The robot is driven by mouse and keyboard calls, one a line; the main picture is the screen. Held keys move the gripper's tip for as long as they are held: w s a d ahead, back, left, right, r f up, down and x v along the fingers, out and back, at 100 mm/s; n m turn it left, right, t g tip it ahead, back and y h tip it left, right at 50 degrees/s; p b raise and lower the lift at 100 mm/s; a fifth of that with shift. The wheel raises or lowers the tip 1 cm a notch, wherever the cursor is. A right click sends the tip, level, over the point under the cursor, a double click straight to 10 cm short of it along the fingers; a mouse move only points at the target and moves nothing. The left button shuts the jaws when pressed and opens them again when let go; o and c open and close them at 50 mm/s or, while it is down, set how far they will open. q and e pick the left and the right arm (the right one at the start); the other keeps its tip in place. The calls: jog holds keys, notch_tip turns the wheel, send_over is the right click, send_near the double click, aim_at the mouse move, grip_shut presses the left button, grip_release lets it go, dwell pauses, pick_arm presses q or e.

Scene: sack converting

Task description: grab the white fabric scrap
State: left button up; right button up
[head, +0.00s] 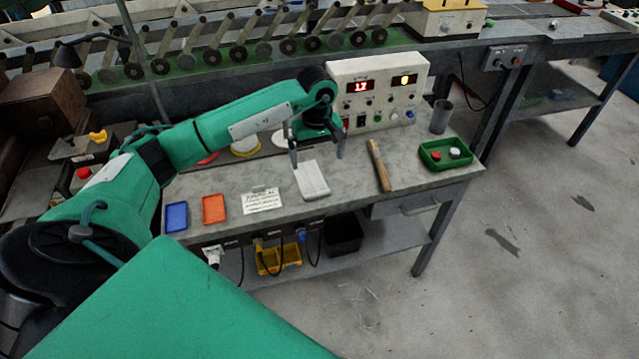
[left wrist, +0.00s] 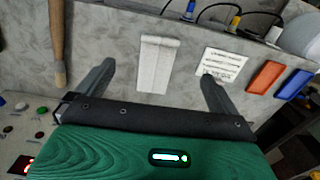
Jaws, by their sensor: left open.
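The white fabric scrap (head: 312,180) lies flat on the grey workbench (head: 350,190), near its front edge in the head view. In the left wrist view the scrap (left wrist: 156,65) shows as a pale, creased strip ahead of my gripper, between the lines of the two fingers. My left gripper (head: 316,160) is over the bench at the scrap's far end, fingers apart. In the left wrist view the open left gripper (left wrist: 152,80) has nothing between its fingers. I cannot tell its exact height above the scrap. My right gripper is not in view.
A wooden-handled tool (head: 380,166) lies right of the scrap, and a written card (head: 262,200) left of it. An orange tray (head: 214,208) and blue tray (head: 176,217) lie further left. A control box (head: 375,88) stands behind, a green tray (head: 445,154) at right.

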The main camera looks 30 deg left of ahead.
pick_arm(q)
jog(key=p, duration=0.2)
send_over(318, 194)
notch_tip(318, 194, down, 7)
jog(key=shift+a+f, duration=0.1)
jog(key=shift+f, duration=0.85)
notch_tip(318, 194, down, 4)
jog(key=shift+r+p, duration=0.2)
jog(key=shift+p, duration=0.9)
jog(key=shift+f, duration=0.5)
jog(key=c, duration=1)
jog(key=shift+c, duration=0.2)
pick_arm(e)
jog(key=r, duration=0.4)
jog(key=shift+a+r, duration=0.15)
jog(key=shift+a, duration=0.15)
